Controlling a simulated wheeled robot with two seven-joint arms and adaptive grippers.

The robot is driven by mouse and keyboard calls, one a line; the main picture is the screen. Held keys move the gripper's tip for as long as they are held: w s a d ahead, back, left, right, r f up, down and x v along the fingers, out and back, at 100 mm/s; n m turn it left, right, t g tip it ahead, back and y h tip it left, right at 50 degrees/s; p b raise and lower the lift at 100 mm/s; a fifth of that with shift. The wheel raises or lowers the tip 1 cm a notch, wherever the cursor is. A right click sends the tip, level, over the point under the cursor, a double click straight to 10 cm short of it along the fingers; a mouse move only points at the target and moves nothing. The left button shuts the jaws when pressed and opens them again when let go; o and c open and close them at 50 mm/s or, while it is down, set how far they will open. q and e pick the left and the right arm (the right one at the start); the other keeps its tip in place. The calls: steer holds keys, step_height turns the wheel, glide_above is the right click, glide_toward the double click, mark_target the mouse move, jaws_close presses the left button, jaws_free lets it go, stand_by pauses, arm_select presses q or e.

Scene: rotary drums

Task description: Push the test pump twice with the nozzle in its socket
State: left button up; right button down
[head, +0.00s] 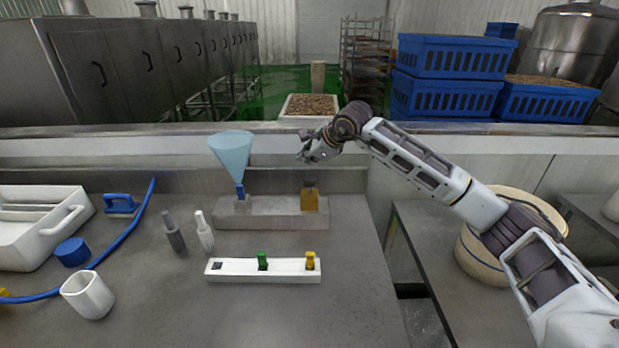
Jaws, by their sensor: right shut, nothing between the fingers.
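A grey block (271,222) lies at the back of the worktop. A pale blue translucent funnel (231,152) stands at its left end, with a blue piece (240,192) at its lower tip, at the block's top. An amber-yellow fitting with a darker top (309,199) stands at the block's right end. I cannot tell which part is the test pump. A white strip (238,269) in front holds a green nozzle (262,261) and a yellow nozzle (310,261); its left place shows a dark square. My right gripper (304,152) is shut and empty, above and behind the amber fitting. My left gripper is out of view.
Two brushes, dark (175,236) and white (204,233), stand left of the strip. A white cup (88,295), a blue cap (72,252), a blue hose (128,225) and a white tray (35,240) are further left. The worktop's front middle is clear. A round tub (475,255) stands right.

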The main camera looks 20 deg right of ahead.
steer(key=shift+r, duration=0.75)
arm_select(q)
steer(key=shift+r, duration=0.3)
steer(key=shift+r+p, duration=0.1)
steer(key=shift+p, duration=0.2)
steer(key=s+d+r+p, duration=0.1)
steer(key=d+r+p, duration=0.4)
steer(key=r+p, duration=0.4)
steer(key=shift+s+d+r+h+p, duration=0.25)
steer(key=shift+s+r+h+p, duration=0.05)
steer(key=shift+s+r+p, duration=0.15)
arm_select(e)
step_height(320, 180, up, 10)
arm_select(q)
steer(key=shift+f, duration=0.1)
